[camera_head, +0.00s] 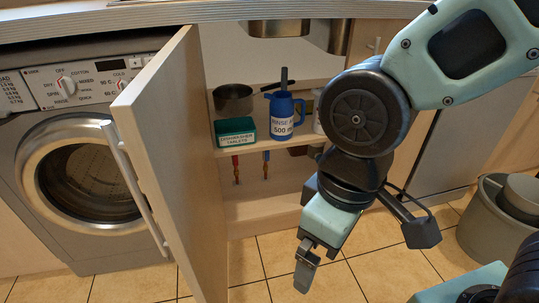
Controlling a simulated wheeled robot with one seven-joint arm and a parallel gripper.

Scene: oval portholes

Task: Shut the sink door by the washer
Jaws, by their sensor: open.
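The sink door (178,160) is a pale wood panel. It stands open, swung out from its left edge beside the washer (85,165). A long metal bar handle (136,188) runs down its outer face, on the side towards the washer. The sink cupboard behind it is open to view. My gripper (305,272) hangs to the right of the door, in front of the cupboard opening, pointing down above the tiled floor. It is open and empty, apart from the door. The fingers are seen nearly edge-on, so the gap between them is hard to make out.
On the cupboard shelf (240,148) are a pan (233,100), a green tablets box (235,132) and a blue rinse-aid jug (282,115). A grey bin (497,220) stands on the right. The worktop (180,15) runs along the top. Tiled floor (265,257) is free below my gripper.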

